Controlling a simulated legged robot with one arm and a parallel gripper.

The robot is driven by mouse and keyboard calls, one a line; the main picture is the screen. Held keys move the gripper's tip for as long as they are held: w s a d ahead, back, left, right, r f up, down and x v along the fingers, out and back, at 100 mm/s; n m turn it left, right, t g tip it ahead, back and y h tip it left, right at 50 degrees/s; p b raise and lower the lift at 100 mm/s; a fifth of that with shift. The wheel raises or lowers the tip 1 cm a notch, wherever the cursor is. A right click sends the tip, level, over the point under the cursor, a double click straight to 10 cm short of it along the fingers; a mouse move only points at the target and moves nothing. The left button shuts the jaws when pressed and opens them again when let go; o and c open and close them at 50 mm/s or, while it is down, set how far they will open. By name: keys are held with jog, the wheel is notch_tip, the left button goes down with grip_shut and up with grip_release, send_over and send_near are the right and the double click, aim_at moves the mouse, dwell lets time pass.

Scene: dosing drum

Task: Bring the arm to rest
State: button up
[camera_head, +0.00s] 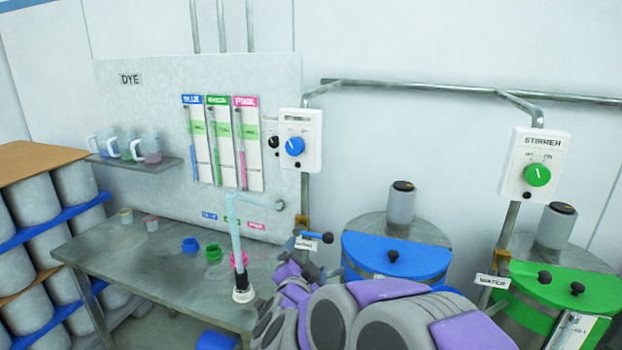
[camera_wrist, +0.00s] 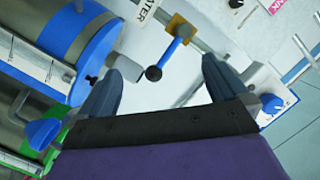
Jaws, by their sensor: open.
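My gripper (camera_wrist: 165,78) shows in the wrist view with its two dark fingers spread wide and nothing held between them. A blue valve lever with a black ball end (camera_wrist: 153,73) appears in the gap between the fingers; I cannot tell how far beyond the fingertips it lies. In the head view my grey and purple arm reaches up from the bottom middle. The same lever (camera_head: 308,243) stands just above the arm's far end there, and the fingers are hard to make out.
A steel bench (camera_head: 150,262) with coloured cups stands left. A blue-lidded drum (camera_head: 405,254) and a green-lidded drum (camera_head: 560,282) stand right of the arm. Control boxes with a blue knob (camera_head: 295,146) and a green knob (camera_head: 537,175) are on posts. Stacked drums (camera_head: 35,197) fill the far left.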

jog(key=s+a+f+n+g+y, duration=0.25)
jog(key=s+n+g+y, duration=0.55)
jog(key=s, duration=0.6)
jog(key=s+d+f+n+g+h, duration=0.1)
jog(key=s+d+g, duration=0.2)
jog(key=s, duration=0.7)
jog(key=s+d+f+n+g+h, duration=0.1)
jog(key=s+d+f+g+h, duration=0.1)
jog(key=s+d, duration=0.6)
jog(key=s+d+f+n+g+h, duration=0.1)
jog(key=s+d+g, duration=0.4)
jog(key=s, duration=0.7)
jog(key=shift+s+d+f+h, duration=0.2)
jog(key=shift+d+f+h, duration=0.2)
jog(key=shift+d+h, duration=0.35)
jog(key=shift+c, duration=0.4)
